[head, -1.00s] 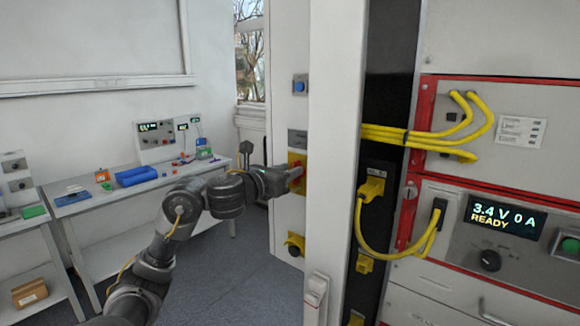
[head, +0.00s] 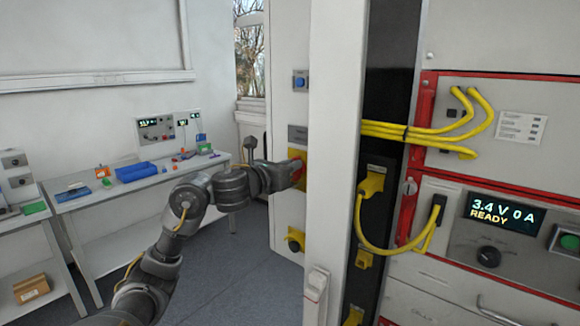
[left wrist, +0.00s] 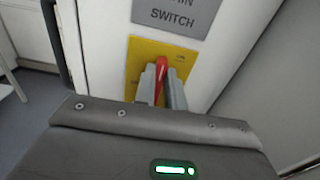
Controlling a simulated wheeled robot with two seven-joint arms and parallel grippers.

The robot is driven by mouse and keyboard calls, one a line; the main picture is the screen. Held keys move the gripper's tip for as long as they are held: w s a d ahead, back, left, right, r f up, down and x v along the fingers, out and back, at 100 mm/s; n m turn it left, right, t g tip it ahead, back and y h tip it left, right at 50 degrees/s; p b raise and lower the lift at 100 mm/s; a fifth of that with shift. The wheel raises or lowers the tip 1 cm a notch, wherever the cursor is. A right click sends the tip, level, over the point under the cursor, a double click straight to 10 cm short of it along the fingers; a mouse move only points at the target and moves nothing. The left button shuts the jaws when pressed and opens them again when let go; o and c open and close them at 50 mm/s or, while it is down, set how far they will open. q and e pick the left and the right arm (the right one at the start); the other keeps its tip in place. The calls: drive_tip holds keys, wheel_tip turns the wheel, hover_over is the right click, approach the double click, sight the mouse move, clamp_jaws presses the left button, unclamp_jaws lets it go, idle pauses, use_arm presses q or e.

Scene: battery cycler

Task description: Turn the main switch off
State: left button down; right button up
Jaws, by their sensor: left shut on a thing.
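The main switch is a red handle (left wrist: 160,82) on a yellow plate (left wrist: 142,55), below a grey sign (left wrist: 178,14) whose visible word is "SWITCH". In the head view the yellow plate (head: 303,178) is on the side of the white cabinet, left of the post. My left gripper (head: 297,173) reaches it from the left. In the left wrist view its two fingers (left wrist: 161,88) are shut on the red handle, one on each side. The handle looks close to upright in that view; its lower part is hidden by the gripper body. My right gripper is not in view.
A white post (head: 335,160) stands just right of the switch. A blue button (head: 300,82) is above it and a yellow fitting (head: 295,241) below. Right of the post are yellow cables (head: 400,135) and a display (head: 502,215) reading "3.4 V 0 A READY". A workbench (head: 100,200) stands left.

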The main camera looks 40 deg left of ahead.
use_arm(q)
drive_tip(key=shift+a+f+n+p, duration=0.25)
drive_tip(key=shift+n, duration=2.7)
drive_tip(key=shift+a+f+n+p, duration=0.2)
drive_tip(key=shift+a+f+n, duration=0.1)
drive_tip(key=shift+n, duration=2.6)
drive_tip(key=shift+a+f+n+p, duration=0.25)
drive_tip(key=shift+n, duration=2.7)
drive_tip(key=c, duration=1.5)
unclamp_jaws()
drive_tip(key=shift+o, duration=0.2)
